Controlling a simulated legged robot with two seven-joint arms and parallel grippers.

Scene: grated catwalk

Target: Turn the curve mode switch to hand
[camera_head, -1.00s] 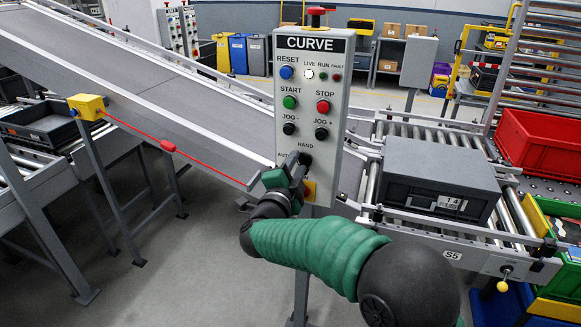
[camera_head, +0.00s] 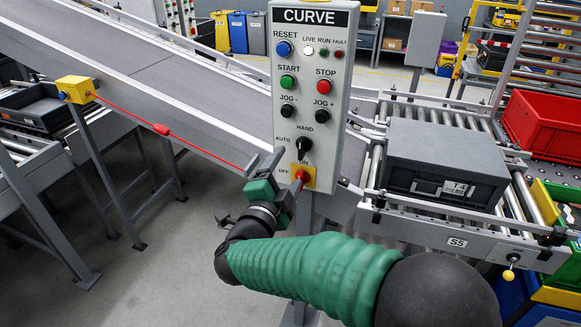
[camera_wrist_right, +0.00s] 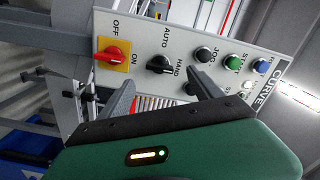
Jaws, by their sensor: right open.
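The curve mode switch (camera_head: 304,147) is a black knob low on the grey CURVE panel (camera_head: 340,60), between the AUTO label at its left and the HAND label above. Its handle stands close to upright, in line with HAND. In the right wrist view the knob (camera_wrist_right: 160,66) also lies along the direction of the HAND label. My right gripper (camera_head: 288,168) is open and empty, left of and below the knob, apart from it. In the right wrist view its two fingers (camera_wrist_right: 163,92) are spread, with the knob beyond the gap. My left gripper is out of view.
A red ON/OFF switch on a yellow plate (camera_head: 309,177) sits just below the knob, close to my right fingers. Push buttons fill the panel above. A red pull cord (camera_head: 200,145) runs in from the left. A grey crate (camera_head: 446,163) stands on rollers at right.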

